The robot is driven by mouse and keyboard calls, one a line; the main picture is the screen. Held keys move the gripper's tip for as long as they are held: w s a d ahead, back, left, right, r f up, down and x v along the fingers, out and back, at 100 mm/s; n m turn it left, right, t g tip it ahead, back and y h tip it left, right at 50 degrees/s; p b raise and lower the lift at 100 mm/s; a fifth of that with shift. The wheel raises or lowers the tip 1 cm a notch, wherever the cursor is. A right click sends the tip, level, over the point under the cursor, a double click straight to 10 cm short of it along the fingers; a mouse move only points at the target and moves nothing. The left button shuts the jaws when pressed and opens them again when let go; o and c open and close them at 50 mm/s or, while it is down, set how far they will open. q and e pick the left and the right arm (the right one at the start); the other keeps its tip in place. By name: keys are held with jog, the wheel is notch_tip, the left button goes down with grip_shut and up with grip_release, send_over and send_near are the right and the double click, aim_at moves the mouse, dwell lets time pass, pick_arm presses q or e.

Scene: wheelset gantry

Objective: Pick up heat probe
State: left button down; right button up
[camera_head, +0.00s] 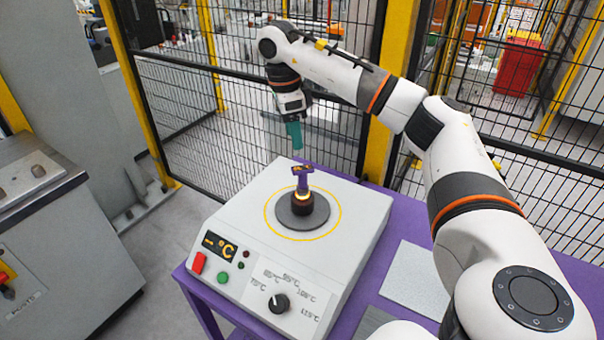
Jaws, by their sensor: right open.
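The heater (240,215) is a white box with a yellow circle around the plate. My right gripper (294,138), with teal fingers, is open and points down, above and slightly behind the purple piece in the picture. It is apart from the piece and holds nothing that I can see. My left gripper is out of view.
The heater stands on a purple table (378,257). Its sloped front has a display, buttons and a knob (278,303). A grey flat plate (411,277) lies to the right. A black mesh fence (180,100) with yellow posts stands behind. A grey cabinet (45,230) is at left.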

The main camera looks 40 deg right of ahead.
jog(key=p, duration=0.2)
send_over(303, 167)
jog(key=f, duration=0.6)
jog(key=shift+s+a, duration=0.15)
jog(key=shift+a, duration=0.25)
jog(key=shift+f, duration=0.45)
jog(key=f, duration=0.1)
jog(key=f+p, duration=0.2)
jog(key=shift+d+f, duration=0.3)
jog(key=shift+f, duration=0.45)
jog(key=shift+c, duration=0.3)
grip_shut()
